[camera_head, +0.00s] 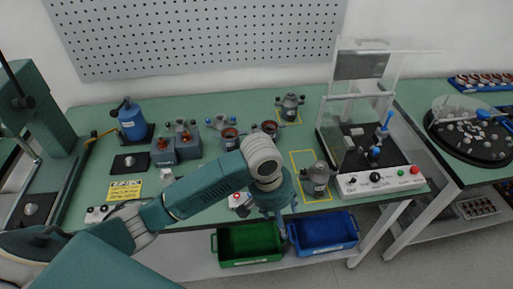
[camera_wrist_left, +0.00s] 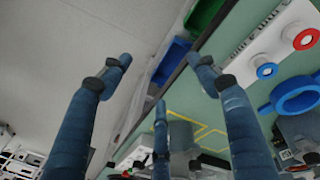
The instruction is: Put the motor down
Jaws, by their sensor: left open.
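A grey motor (camera_head: 318,180) with dark knobs stands upright inside the larger yellow outline (camera_head: 296,158) near the bench's front edge. A similar grey motor (camera_head: 290,106) stands in a smaller yellow outline farther back. My left gripper (camera_head: 279,208) is left of the front motor, near the front edge, and appears apart from it. In the left wrist view its three blue fingers (camera_wrist_left: 160,77) are spread, with nothing between them. A grey body (camera_wrist_left: 182,148) partly shows behind the lower finger; I cannot tell which motor it is. My right gripper is not in view.
A test stand (camera_head: 375,183) with a raised clear cover is close right of the front motor. A green bin (camera_head: 248,262) and a blue bin (camera_head: 325,247) sit below the front edge. Several parts and a blue press (camera_head: 131,122) occupy the bench's left side.

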